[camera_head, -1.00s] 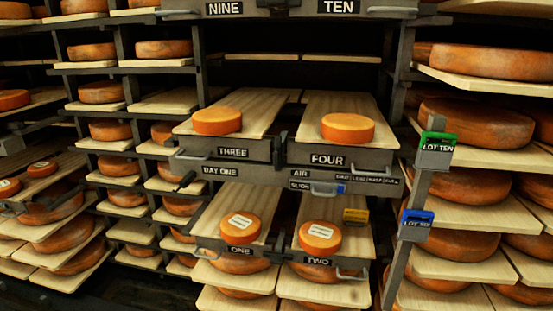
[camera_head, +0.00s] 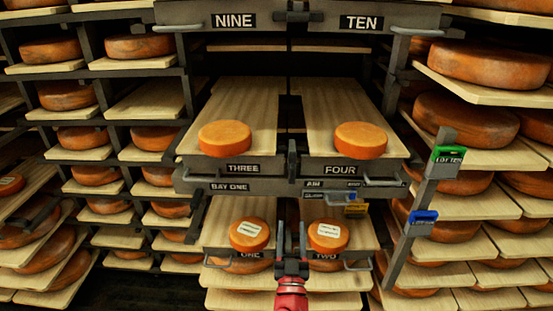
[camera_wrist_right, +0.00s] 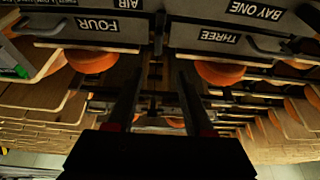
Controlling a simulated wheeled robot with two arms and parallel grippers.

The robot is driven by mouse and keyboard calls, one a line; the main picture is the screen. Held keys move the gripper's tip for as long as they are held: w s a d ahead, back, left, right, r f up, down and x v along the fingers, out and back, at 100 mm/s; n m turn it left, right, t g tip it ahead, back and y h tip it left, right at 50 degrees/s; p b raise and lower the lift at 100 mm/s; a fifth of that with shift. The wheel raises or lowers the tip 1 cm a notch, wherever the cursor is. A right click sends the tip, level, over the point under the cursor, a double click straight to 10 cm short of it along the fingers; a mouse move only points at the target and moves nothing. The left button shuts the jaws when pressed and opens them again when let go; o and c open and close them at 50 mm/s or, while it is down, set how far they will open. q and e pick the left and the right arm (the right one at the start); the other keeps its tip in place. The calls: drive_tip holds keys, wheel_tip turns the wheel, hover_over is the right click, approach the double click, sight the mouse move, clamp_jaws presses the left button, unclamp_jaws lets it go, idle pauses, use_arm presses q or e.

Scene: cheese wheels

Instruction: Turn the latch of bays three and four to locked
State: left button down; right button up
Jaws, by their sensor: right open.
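The latch (camera_head: 292,160) of bays three and four is a small dark upright piece in the gap between the THREE label (camera_head: 243,168) and the FOUR label (camera_head: 341,170). It also shows at the top of the upside-down right wrist view (camera_wrist_right: 158,34). My right gripper (camera_head: 291,235) comes up from the bottom centre on a red wrist. It is open and empty, below the latch and apart from it, between bays one and two. In the right wrist view its two dark fingers (camera_wrist_right: 157,82) stand apart with nothing between them. My left gripper is not in view.
Orange cheese wheels sit on boards in bay three (camera_head: 225,138) and bay four (camera_head: 361,140), with labelled wheels below. Metal handles (camera_head: 384,182) stick out from the fronts. A post with a green tag (camera_head: 448,154) and a blue tag (camera_head: 422,216) stands at the right.

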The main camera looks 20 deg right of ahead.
drive_tip(key=p, duration=0.2)
approach(293, 175)
drive_tip(key=p+x, duration=0.2)
drive_tip(key=x, duration=0.7)
drive_tip(key=shift+w+r+p, duration=0.15)
drive_tip(key=shift+r+p, duration=0.05)
drive_tip(key=shift+p, duration=0.2)
drive_tip(key=shift+w+d, duration=0.1)
drive_tip(key=shift+w, duration=0.35)
drive_tip(key=shift+r, duration=0.1)
clamp_jaws()
